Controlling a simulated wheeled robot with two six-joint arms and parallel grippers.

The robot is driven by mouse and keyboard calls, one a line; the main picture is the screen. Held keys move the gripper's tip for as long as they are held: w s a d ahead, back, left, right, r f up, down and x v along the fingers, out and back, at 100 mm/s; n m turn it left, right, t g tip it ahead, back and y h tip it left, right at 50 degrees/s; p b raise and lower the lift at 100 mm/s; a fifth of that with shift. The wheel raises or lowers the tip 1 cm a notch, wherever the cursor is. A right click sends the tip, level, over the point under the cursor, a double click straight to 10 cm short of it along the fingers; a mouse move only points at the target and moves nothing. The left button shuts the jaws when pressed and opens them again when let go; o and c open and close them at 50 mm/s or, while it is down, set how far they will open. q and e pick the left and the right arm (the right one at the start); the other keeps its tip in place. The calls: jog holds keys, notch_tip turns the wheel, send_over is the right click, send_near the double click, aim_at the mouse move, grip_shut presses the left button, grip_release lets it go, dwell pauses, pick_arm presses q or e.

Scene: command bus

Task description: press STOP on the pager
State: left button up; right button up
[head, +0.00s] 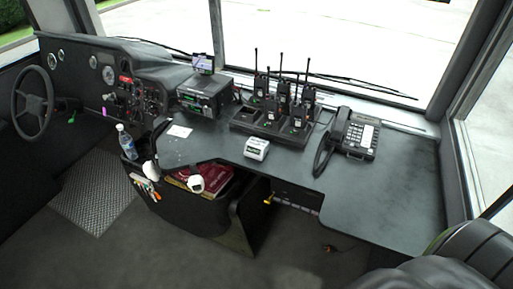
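A small pale box-shaped device (256,148) sits on the dark desk, in front of the radio charger. It looks like the pager, but its label and any STOP button are too small to read. It stands alone with bare desk around it. Neither of my grippers shows in the head view, so nothing is seen touching the device.
Several handheld radios with antennas stand in a black charger (245,125) behind the device. A corded desk phone (360,137) is to the right. A radio console (205,94) and white card (179,131) are to the left. The right desk (385,205) is clear.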

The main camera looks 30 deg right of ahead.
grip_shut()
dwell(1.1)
